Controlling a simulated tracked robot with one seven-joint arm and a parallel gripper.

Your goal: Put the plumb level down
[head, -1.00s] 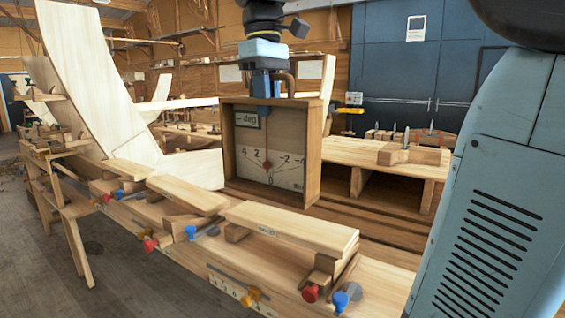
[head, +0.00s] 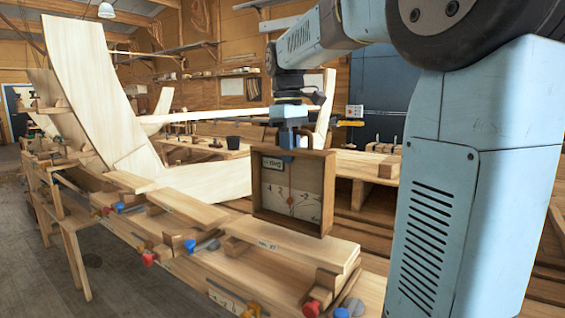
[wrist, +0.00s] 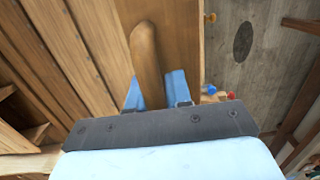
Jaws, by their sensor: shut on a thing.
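The plumb level (head: 271,202) is an open-fronted wooden box with a pale numbered dial and a red needle. It hangs upright from my gripper (head: 290,138), which is shut on the handle at its top. In the wrist view the rounded wooden handle (wrist: 146,55) lies between the blue fingers of my gripper (wrist: 156,90). In the head view the box's lower edge is just above or against the back of a labelled plank (head: 295,250). I cannot tell whether it touches.
More short planks (head: 187,209) lie along the bench, with red and blue clamp knobs (head: 311,308) on its front edge. A tall curved hull plank (head: 93,95) stands at left. A dark bucket (head: 233,142) stands behind. Open floor (head: 30,262) lies at front left.

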